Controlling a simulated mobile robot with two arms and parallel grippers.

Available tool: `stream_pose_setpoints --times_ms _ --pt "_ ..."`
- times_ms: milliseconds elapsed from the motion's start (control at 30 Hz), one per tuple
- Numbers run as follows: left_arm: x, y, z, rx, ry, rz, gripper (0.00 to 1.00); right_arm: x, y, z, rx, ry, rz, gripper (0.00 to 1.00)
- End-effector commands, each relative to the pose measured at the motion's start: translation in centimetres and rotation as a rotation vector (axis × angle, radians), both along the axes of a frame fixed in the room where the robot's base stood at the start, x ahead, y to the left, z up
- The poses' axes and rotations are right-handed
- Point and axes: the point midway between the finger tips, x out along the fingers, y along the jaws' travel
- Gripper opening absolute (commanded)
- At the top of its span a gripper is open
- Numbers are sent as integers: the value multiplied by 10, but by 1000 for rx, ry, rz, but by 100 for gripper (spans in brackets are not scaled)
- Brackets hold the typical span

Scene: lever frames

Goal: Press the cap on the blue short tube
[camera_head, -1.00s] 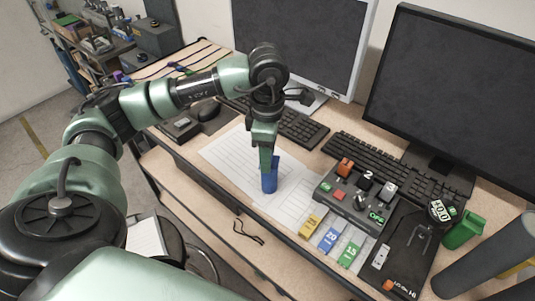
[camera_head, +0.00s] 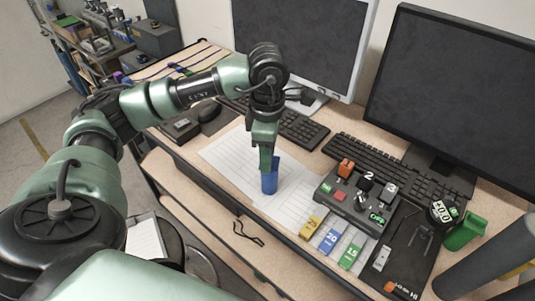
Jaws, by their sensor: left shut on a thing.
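The blue short tube (camera_head: 269,183) stands upright on a white lined sheet (camera_head: 229,152) on the desk. My left gripper (camera_head: 266,165) points down at the tube's top, with its green fingers against the upper part of the tube. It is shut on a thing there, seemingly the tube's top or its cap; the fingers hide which. I cannot make out the cap separately. My right gripper is not in view.
Keyboards (camera_head: 385,160) and monitors stand behind. A green container (camera_head: 464,232) is at the right.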

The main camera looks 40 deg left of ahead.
Motion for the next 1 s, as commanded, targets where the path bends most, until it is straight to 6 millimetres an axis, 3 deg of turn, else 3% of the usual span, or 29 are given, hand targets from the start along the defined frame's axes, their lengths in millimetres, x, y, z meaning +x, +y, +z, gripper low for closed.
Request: stream_pose_setpoints --times_ms 1000 --pt "0 0 -3 -1 0 0 4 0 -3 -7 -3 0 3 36"
